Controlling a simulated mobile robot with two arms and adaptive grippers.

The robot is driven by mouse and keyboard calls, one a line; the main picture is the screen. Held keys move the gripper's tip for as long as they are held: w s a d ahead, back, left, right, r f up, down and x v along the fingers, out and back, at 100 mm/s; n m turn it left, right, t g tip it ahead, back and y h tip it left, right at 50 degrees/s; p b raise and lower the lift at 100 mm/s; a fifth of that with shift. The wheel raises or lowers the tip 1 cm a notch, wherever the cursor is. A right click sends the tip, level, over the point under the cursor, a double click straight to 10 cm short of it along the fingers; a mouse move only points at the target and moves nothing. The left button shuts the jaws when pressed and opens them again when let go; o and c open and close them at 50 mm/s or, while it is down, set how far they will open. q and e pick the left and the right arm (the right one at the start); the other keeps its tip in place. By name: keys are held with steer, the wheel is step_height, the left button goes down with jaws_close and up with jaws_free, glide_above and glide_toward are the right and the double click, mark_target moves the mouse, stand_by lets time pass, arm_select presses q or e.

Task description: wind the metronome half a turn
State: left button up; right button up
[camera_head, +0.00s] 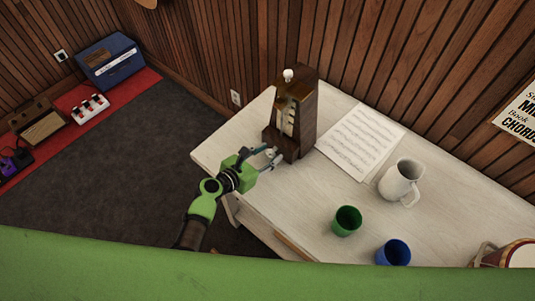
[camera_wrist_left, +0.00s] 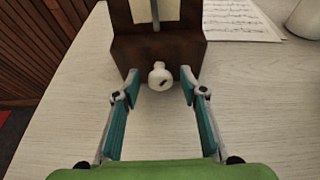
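The dark brown wooden metronome (camera_head: 307,122) stands upright on the pale table (camera_head: 290,205), near its far left end. It also shows in the wrist view (camera_wrist_left: 158,50). A round white winding knob (camera_wrist_left: 160,77) with a dark slot mark sticks out low on the side facing my left gripper. My left gripper (camera_head: 271,157) is open at the metronome's base. In the wrist view its two fingers (camera_wrist_left: 160,82) stand either side of the knob, with a visible gap on each side. My right gripper is not in view.
A music sheet (camera_head: 360,142) lies right of the metronome. A white pitcher (camera_head: 398,182), a green cup (camera_head: 346,221), a blue cup (camera_head: 393,253) and a drum (camera_head: 520,254) are farther right. A wood-panelled wall (camera_head: 340,45) runs behind the table.

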arm_select(q)
steer(key=c, duration=1.1)
steer(key=shift+s, duration=0.1)
steer(key=shift+d+f+m+t+y+b, duration=0.15)
steer(key=shift+m+t+y+b, duration=0.35)
steer(key=shift+m, duration=0.5)
steer(key=shift+s+m+t+y+b, duration=0.1)
steer(key=shift+m+t+y+b, duration=0.4)
steer(key=shift+m+y+b, duration=0.6)
steer(key=shift+m+h, duration=0.3)
steer(key=shift+h, duration=0.1)
steer(key=o, duration=1.1)
steer(key=v, duration=1.2)
steer(key=shift+s+d+f, duration=0.1)
steer(key=shift+d, duration=0.05)
